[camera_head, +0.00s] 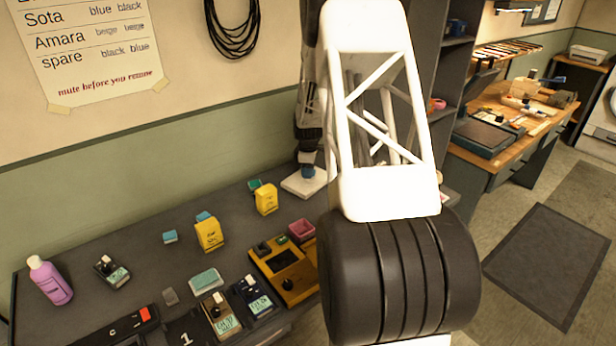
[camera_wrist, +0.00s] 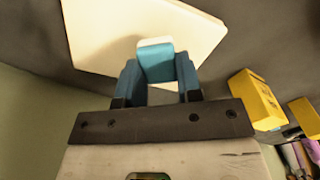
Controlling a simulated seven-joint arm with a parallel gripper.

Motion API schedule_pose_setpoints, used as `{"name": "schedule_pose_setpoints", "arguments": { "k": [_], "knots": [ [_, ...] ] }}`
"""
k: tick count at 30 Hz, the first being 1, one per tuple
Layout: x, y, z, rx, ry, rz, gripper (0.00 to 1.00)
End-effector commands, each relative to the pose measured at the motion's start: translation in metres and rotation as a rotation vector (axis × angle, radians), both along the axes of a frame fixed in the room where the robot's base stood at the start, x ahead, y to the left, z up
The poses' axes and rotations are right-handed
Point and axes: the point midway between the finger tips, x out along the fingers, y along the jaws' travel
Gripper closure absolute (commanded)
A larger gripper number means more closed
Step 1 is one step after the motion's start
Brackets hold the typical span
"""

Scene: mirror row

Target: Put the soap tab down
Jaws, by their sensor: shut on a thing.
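The soap tab (camera_wrist: 155,62) is a small teal block with a whitish end in the wrist view. My gripper (camera_wrist: 158,80) is shut on it, with a blue finger on each side. In the head view my gripper (camera_head: 308,172) points down over a pale cream board (camera_head: 296,186) on the dark bench; I cannot make out the tab there. The board also fills the upper middle of the wrist view (camera_wrist: 95,35), behind the tab. I cannot tell whether the tab touches it.
Yellow boxes (camera_head: 266,199) (camera_head: 209,235) stand left of the board, near a small green block (camera_head: 255,184). Small teal blocks (camera_head: 170,236) and handheld devices are further left.

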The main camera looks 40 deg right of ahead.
Motion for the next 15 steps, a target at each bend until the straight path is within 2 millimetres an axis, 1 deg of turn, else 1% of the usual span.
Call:
{"name": "schedule_pose_setpoints", "arguments": {
  "k": [1,3,6,9,15],
  "knots": [
    [0.000,0.000,-0.007,0.001,0.002,0.000,0.90],
    [0.000,0.000,-0.014,0.001,0.001,0.000,0.90],
    [0.000,0.000,-0.022,0.001,0.001,0.000,0.90],
    [0.000,0.000,-0.025,0.000,0.000,0.000,0.90],
    [0.000,0.000,-0.025,0.000,0.000,0.000,0.90]
  ]
}}
